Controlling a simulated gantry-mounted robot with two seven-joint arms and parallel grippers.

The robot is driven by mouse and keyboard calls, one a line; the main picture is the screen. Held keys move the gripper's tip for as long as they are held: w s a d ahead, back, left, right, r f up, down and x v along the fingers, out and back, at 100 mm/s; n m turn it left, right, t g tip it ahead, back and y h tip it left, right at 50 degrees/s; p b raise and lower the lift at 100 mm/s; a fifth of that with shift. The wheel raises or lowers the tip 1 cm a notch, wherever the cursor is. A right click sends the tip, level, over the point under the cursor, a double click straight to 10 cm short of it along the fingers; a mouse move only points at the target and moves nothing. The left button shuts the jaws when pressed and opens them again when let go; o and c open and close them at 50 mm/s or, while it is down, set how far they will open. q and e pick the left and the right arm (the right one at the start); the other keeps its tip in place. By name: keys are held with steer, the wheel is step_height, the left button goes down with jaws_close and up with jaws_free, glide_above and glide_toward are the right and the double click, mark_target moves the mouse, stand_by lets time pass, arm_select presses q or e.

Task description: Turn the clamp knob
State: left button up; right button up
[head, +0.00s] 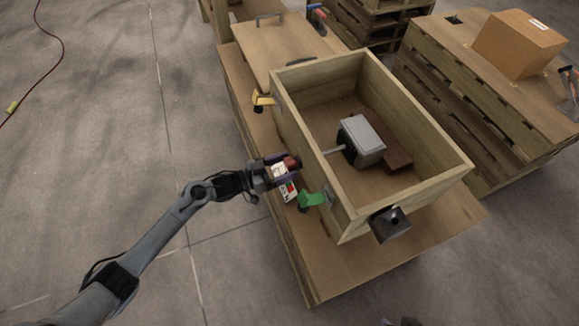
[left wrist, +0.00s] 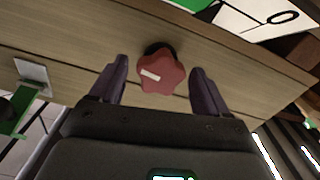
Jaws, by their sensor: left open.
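The clamp knob (left wrist: 161,73) is red and star-shaped with a white mark, and sits on a dark stem against a wooden side in the left wrist view. In the head view the knob (head: 291,163) shows small at the crate's left side. My left gripper (head: 281,169) reaches it from the left. In the left wrist view the gripper's (left wrist: 160,68) two purple fingers are open, one on each side of the knob, with gaps visible.
A wooden crate (head: 405,200) holds a grey-topped box (head: 362,137) and a brown block. A green bracket (head: 311,199) and a yellow bracket (head: 262,99) stick out beside its left wall. A dark box-shaped part (head: 391,224) is at its front corner. Open floor lies left.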

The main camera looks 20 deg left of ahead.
arm_select(q)
steer(key=shift+x, duration=0.85)
steer(key=shift+r, duration=0.1)
steer(key=c, duration=1)
